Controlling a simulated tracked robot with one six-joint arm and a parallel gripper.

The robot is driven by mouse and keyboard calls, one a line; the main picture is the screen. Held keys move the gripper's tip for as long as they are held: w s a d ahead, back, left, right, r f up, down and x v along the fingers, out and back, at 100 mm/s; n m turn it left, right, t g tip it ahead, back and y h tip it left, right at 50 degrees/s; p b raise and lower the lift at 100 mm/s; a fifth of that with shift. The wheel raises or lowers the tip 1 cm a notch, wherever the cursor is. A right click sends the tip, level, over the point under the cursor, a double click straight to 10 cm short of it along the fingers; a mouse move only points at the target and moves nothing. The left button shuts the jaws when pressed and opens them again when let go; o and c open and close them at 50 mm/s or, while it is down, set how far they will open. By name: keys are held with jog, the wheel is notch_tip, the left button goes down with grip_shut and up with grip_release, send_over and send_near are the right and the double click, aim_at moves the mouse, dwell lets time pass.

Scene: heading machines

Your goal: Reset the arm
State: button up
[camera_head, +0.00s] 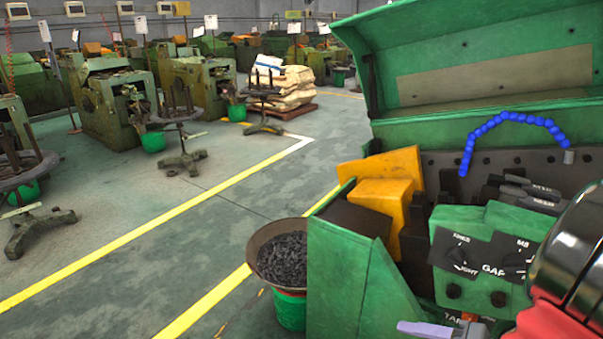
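My gripper's fingers do not show in the camera_head view. A glossy black rounded shape with a red part below it (568,275) fills the lower right corner, very close to the camera. It may be a part of my arm, but I cannot tell. It covers the right end of the green heading machine (345,275). The machine's green lid (470,60) stands raised, and the inside shows.
A blue jointed hose (515,116) arches over the open machine. Yellow-orange blocks (385,195) sit at its left end. A bowl of dark small parts (281,257) stands on a green bucket (290,310) at its left. The marked aisle (215,225) is clear; other machines stand beyond.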

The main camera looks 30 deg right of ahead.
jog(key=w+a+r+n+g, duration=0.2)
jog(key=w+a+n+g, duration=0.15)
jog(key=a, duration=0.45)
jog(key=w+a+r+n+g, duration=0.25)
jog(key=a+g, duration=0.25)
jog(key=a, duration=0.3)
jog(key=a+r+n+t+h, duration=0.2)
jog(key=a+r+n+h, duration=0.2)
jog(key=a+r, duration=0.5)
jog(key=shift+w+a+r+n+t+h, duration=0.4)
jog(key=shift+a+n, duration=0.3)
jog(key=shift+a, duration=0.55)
